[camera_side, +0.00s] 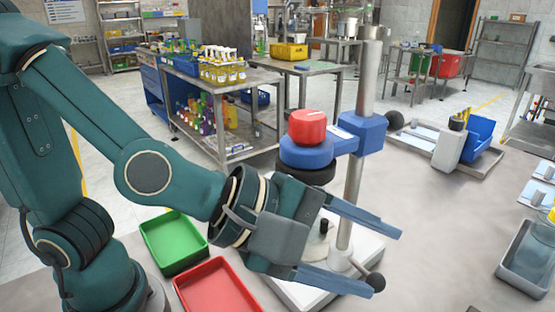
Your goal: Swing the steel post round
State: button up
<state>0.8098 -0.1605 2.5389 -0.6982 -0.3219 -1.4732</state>
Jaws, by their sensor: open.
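The steel post (369,75) stands upright on a pale base plate (372,250). A blue clamp (366,134) with a black ball knob (393,120) sits around the post. Its arm reaches left to a blue round head (305,152) with a red cap (308,127) on top and a dark ring (305,173) below. My gripper (385,264) is open, low by the post's foot. The upper finger crosses in front of the post; the lower finger's tip is beside a second black knob (376,281). I cannot tell whether the fingers touch anything.
A small dark peg (325,227) stands on the base behind my gripper. A green tray (174,240) and a red tray (217,290) lie to the left. A blue bin fixture (480,139) and a clear container (527,258) are at right. The table between is clear.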

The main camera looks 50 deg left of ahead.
jog(key=w+d+f+m+t+h, duration=0.1)
jog(key=w+d+f+m, duration=0.25)
jog(key=f+m, duration=0.25)
jog(key=w+d+f+m+t+h, duration=0.1)
jog(key=w+d+f+m, duration=0.1)
jog(key=w+f+m, duration=0.3)
jog(key=a+f, duration=0.1)
jog(key=a+f+y, duration=0.2)
jog(key=f, duration=0.1)
jog(key=shift+s+a, duration=0.35)
jog(key=shift+a+t+y, duration=0.3)
jog(key=shift+a+t, duration=0.05)
jog(key=shift+t, duration=0.05)
jog(key=a+n+t, duration=0.1)
jog(key=a+n+y, duration=0.1)
jog(key=shift+s+a+r+n+t, duration=0.2)
jog(key=shift+a+r+n+t, duration=0.1)
jog(key=shift+r+t, duration=0.1)
jog(key=shift+a+r+t+y, duration=0.2)
jog(key=shift+a+t+y, duration=0.1)
jog(key=shift+a+y, duration=0.15)
jog(key=shift+n, duration=0.3)
jog(key=shift+x, duration=2.55)
grip_shut()
